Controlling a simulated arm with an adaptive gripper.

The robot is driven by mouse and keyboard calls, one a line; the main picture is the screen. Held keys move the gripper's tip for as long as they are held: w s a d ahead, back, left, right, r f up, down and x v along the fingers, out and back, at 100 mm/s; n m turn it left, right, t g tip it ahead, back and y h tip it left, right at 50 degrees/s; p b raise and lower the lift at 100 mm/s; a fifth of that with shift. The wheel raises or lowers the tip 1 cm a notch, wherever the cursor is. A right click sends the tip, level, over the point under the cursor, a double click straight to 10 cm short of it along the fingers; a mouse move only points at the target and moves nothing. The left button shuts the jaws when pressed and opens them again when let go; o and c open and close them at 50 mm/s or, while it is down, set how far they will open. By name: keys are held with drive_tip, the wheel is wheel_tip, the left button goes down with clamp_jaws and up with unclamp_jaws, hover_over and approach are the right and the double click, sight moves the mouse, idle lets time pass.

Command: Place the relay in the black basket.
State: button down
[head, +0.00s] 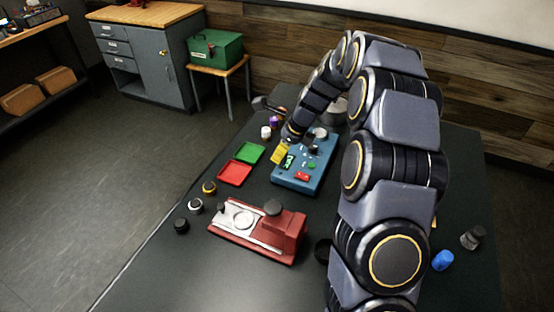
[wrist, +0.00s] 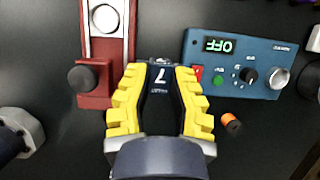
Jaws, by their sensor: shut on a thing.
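My gripper (wrist: 160,72) has yellow fingers and is shut on the relay (wrist: 161,92), a dark block with a white "7" on it, seen between the fingers in the wrist view. In the head view the yellow fingers (head: 279,153) are over the left edge of the blue control box, and the relay cannot be made out there. I cannot identify the black basket in either view. A dark rounded shape (head: 322,251) is partly hidden behind my arm, and I cannot tell what it is.
The blue box (head: 318,172) with an OFF display and the red device (head: 290,236) stand on the dark table. A red tray (head: 235,174) and green tray (head: 249,152) lie left of the box. Several small knobs line the left edge. A blue piece (head: 443,260) lies right.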

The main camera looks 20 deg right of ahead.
drive_tip(key=s+d+n+g, duration=0.1)
drive_tip(key=s+d+n, duration=0.3)
drive_tip(key=s, duration=0.4)
drive_tip(key=n+g+y, duration=0.1)
drive_tip(key=n+g, duration=0.1)
drive_tip(key=n, duration=0.3)
hover_over(326, 253)
wheel_tip(326, 253, down, 4)
drive_tip(key=shift+f, duration=6.05)
drive_tip(key=c, duration=1)
unclamp_jaws()
